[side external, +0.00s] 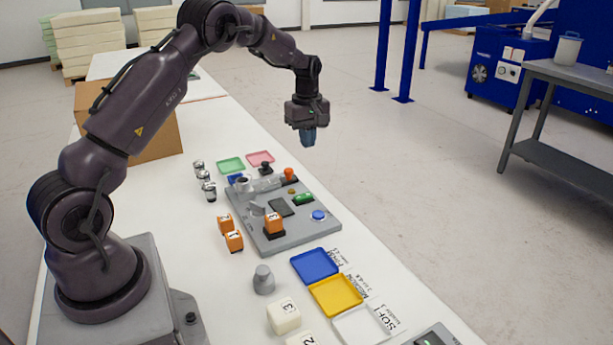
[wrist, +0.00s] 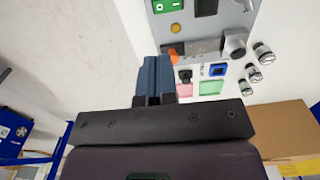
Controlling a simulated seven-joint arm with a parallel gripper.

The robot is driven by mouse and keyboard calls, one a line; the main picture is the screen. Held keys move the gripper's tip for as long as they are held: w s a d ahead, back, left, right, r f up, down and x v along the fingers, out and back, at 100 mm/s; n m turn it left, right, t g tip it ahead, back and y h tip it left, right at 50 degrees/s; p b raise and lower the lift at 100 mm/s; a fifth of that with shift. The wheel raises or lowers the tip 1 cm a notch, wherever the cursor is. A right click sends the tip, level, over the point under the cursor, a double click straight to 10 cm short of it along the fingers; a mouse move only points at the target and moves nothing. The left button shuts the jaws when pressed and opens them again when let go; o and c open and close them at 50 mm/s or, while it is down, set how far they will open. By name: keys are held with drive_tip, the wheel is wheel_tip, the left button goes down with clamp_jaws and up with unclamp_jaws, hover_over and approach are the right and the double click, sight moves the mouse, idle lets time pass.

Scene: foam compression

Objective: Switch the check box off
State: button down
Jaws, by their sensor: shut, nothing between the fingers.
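A grey panel (side external: 245,222) on the white table carries a green rocker switch (side external: 303,198), a blue button (side external: 319,215), an orange knob (side external: 289,174) and a dark display (side external: 281,207). The green rocker switch (wrist: 163,5) is at the top edge of the wrist view, near a yellow button (wrist: 177,29). Which part is the check box I cannot tell; no label is readable. A dark device (side external: 433,338) with a green light is cut off at the lower right.
Metal cylinders (side external: 209,191) and green (side external: 231,164) and pink (side external: 261,158) trays lie around the panel's far end. A cardboard box (side external: 150,135) stands behind.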

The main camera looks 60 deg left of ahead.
sight(303, 196)
wheel_tip(303, 196, down, 14)
drive_tip(key=shift+f, duration=0.1)
idle(0.5)
drive_tip(key=shift+w+f, duration=0.1)
drive_tip(key=shift+f, duration=0.05)
idle(0.3)
drive_tip(key=shift+s, duration=0.2)
drive_tip(key=shift+s+r, duration=0.25)
drive_tip(key=shift+s, duration=0.35)
